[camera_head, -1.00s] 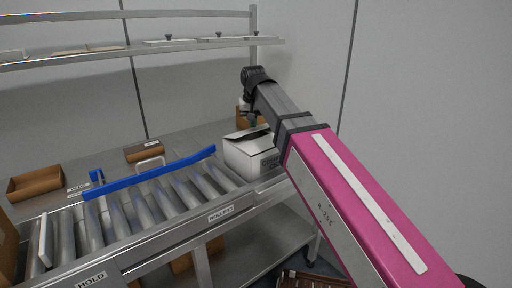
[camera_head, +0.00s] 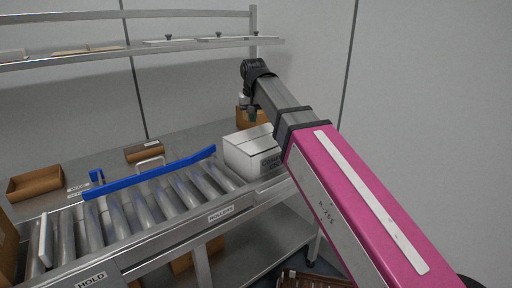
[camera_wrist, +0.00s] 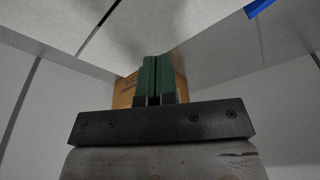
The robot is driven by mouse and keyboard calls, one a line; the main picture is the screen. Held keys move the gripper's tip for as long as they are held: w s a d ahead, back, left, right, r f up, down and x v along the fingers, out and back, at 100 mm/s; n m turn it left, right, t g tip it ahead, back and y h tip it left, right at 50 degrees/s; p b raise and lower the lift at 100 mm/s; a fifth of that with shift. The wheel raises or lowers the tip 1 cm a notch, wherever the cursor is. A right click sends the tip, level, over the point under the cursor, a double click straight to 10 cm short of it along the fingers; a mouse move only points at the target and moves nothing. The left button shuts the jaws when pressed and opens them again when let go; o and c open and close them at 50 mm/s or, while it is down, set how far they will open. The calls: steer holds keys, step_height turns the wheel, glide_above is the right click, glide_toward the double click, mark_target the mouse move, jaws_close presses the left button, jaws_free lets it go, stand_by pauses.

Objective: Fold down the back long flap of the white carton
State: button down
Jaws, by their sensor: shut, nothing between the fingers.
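The white carton (camera_head: 248,156) stands at the right end of the roller conveyor, with dark print on its side. Its top looks flat and covered, with a thin seam across it; no flap stands up. My gripper (camera_wrist: 153,80) shows in the wrist view as two green fingers pressed together with nothing between them. In the head view my arm reaches from the lower right to above and behind the carton, and the wrist hides part of what lies there. The fingertips are hard to make out in that view. The carton is not clearly seen in the wrist view.
A brown cardboard box (camera_head: 243,120) stands behind the carton, also seen beyond the fingers in the wrist view (camera_wrist: 124,92). A blue rail (camera_head: 150,172) runs along the rollers (camera_head: 133,205). A shelf (camera_head: 130,52) spans the back wall.

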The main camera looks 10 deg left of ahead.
step_height(320, 180, up, 7)
steer(key=shift+r, duration=0.15)
stand_by(0.4)
